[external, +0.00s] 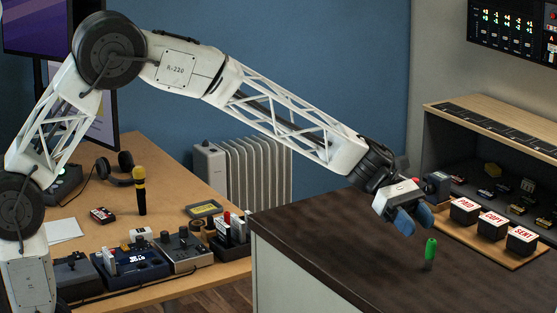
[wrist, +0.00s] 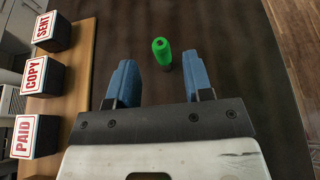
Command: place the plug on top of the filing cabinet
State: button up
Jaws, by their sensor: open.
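A small green upright cylinder with a dark lower part, which looks to be the plug (external: 430,249), stands on the dark top of a pale-sided cabinet (external: 320,236). This looks to be the filing cabinet, though no drawer fronts show. My gripper (external: 415,217) is open and empty, with blue fingers pointing down, above and slightly left of the plug. In the wrist view, the plug (wrist: 161,48) shows upright beyond the fingertips, about midway between them, with a visible gap to each finger. My gripper (wrist: 158,66) does not touch it there.
Stamp blocks marked PAID (external: 465,209), COPY (external: 492,223) and SENT (external: 522,239) stand on a wooden strip beside the dark top. A shelf unit (external: 480,120) rises behind them. A desk (external: 170,210) with audio gear and a microphone (external: 140,190) is at left. The dark top is otherwise mostly clear.

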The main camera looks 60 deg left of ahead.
jog(key=v, duration=0.8)
jog(key=shift+a, duration=0.1)
dwell(0.6)
jog(key=s+a+f+m+t+y, duration=0.1)
jog(key=s+a+m+y, duration=0.3)
jog(key=s, duration=1.1)
jog(key=s+a+f+m+y, duration=0.1)
jog(key=s+a+m+y, duration=0.4)
jog(key=s+a+m, duration=0.3)
jog(key=s+a+f+m+t+y, duration=0.1)
jog(key=s+a+m+y, duration=0.3)
jog(key=s+a, duration=0.6)
jog(key=s+m, duration=0.2)
jog(key=s, duration=1)
jog(key=shift+a+t, duration=0.15)
jog(key=shift+t, duration=0.15)
